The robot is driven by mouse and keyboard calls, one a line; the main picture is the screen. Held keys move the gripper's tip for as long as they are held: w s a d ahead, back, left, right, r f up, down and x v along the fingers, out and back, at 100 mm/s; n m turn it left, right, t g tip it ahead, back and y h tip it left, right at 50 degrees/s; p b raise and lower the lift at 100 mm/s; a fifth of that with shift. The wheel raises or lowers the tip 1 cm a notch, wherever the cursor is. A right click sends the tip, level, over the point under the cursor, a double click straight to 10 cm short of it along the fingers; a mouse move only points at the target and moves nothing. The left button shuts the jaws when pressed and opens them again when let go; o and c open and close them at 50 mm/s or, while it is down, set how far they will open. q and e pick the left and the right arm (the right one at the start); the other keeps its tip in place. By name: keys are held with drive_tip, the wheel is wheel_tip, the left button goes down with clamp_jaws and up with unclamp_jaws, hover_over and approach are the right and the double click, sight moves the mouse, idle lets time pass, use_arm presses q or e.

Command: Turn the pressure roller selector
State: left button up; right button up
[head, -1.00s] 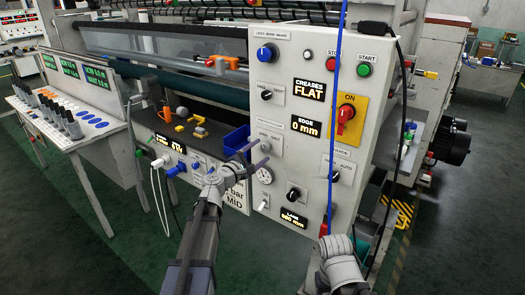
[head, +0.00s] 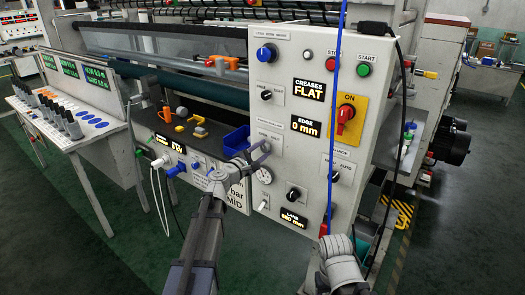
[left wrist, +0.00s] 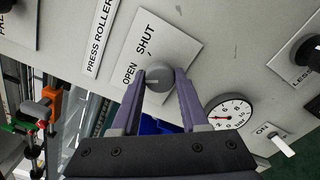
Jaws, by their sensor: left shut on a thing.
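The pressure roller selector (left wrist: 160,76) is a small round grey knob on the white panel, with OPEN and SHUT lettering beside it and a PRESS ROLLER label. A pale mark on its face points toward OPEN in the left wrist view. My left gripper (left wrist: 160,82) has its two purple-grey fingers shut on the knob, one on each side. In the head view the left gripper (head: 257,155) reaches the panel's lower left part and largely hides the knob.
A pressure gauge (left wrist: 230,112) and a white toggle (left wrist: 284,145) sit close to the fingers. The panel (head: 305,155) also carries a red switch (head: 346,113), a black knob (head: 294,194) and a blue knob (head: 266,53). A blue bin (head: 236,139) is left of the gripper.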

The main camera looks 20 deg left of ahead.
use_arm(q)
clamp_jaws()
drive_tip(key=shift+m, duration=0.3)
drive_tip(key=m, duration=0.4)
drive_tip(key=shift+m, duration=0.4)
drive_tip(key=m, duration=0.6)
drive_tip(key=shift+m, duration=0.3)
drive_tip(key=o, duration=1)
unclamp_jaws()
drive_tip(key=shift+s, duration=0.15)
